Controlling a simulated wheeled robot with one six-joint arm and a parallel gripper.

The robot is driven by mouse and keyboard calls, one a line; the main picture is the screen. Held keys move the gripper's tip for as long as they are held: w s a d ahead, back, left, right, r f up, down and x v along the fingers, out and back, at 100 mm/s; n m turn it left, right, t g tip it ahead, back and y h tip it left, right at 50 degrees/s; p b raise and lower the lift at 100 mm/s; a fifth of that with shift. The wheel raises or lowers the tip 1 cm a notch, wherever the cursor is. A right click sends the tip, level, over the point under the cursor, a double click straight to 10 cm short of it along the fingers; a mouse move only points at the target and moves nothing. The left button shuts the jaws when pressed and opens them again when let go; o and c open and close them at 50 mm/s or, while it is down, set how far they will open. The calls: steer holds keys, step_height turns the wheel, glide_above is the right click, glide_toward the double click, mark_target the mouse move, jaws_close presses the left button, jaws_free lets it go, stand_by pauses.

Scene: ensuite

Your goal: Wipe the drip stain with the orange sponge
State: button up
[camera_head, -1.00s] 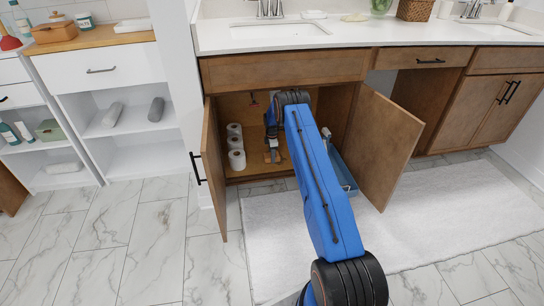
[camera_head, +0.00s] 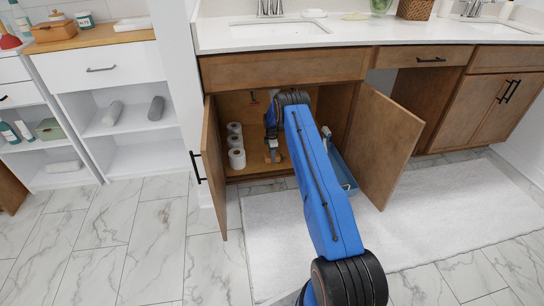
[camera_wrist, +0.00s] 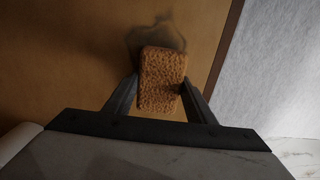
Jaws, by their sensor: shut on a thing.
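My gripper (camera_wrist: 160,92) is shut on the orange sponge (camera_wrist: 161,75), seen in the wrist view with a finger on each side of it. The sponge is over the drip stain (camera_wrist: 148,34), a dark grey smudge on the brown cabinet floor (camera_wrist: 60,65). Part of the stain shows beyond the sponge and the rest is hidden under it. I cannot tell whether the sponge touches the floor. In the head view my gripper (camera_head: 272,155) is low inside the open cabinet, beside the toilet rolls.
Several toilet rolls (camera_head: 236,158) stand at the cabinet's left. A blue bin (camera_head: 342,170) is right of my arm. The open left door (camera_head: 213,165) and right door (camera_head: 383,145) flank the opening. A white rug (camera_head: 450,215) lies in front.

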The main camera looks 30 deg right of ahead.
mark_target(278, 154)
steer(key=shift+f, duration=0.4)
steer(key=shift+s+d+r, duration=0.1)
steer(key=shift+s+d, duration=0.15)
steer(key=shift+d, duration=0.65)
steer(key=shift+s+d, duration=0.25)
steer(key=shift+d, duration=0.6)
steer(key=shift+s+d, duration=0.35)
steer(key=shift+d, duration=0.8)
steer(key=shift+s+d, duration=0.35)
steer(key=shift+d, duration=0.85)
steer(key=shift+s+d, duration=0.35)
steer(key=shift+d, duration=0.8)
steer(key=shift+w+a, duration=0.55)
steer(key=shift+a, duration=1.2)
steer(key=shift+w+a, duration=0.55)
steer(key=shift+a, duration=1.15)
steer(key=shift+w+a, duration=0.55)
steer(key=shift+a, duration=1.2)
steer(key=shift+w+d, duration=0.2)
steer(key=shift+w, duration=0.5)
steer(key=shift+w+d, duration=0.2)
steer(key=shift+w, duration=0.5)
